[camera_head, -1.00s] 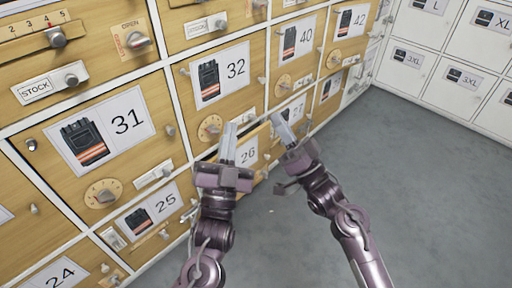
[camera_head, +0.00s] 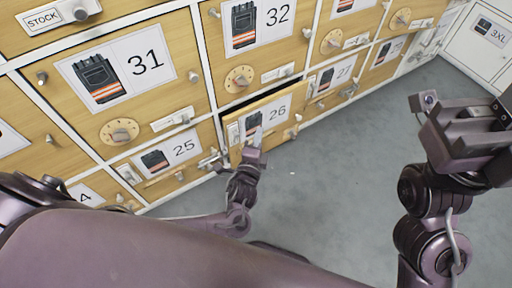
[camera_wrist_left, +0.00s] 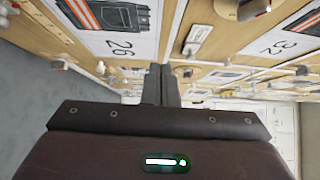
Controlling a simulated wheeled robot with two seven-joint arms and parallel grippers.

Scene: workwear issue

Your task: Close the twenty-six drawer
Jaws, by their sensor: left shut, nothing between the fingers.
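The twenty-six drawer (camera_head: 285,101) is a wooden front with a vest picture and the number 26, low in the cabinet. It stands partly out, with a dark gap along its top edge. My left gripper (camera_head: 257,136) is shut and empty, its fingers in front of the drawer's label; I cannot tell whether they touch it. In the left wrist view the gripper (camera_wrist_left: 160,84) shows its fingers together, and the 26 label (camera_wrist_left: 150,44) appears upside down. My right gripper (camera_head: 468,130) is raised at the right, apart from the cabinet; its finger opening is unclear.
Drawer 25 (camera_head: 206,135) is left of the twenty-six drawer and drawer 27 (camera_head: 319,98) is right of it. Doors 31 (camera_head: 180,92) and 32 (camera_head: 254,54) are above, with protruding dials and knobs. Grey floor (camera_head: 345,170) is clear in front. White lockers (camera_head: 478,50) stand at the far right.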

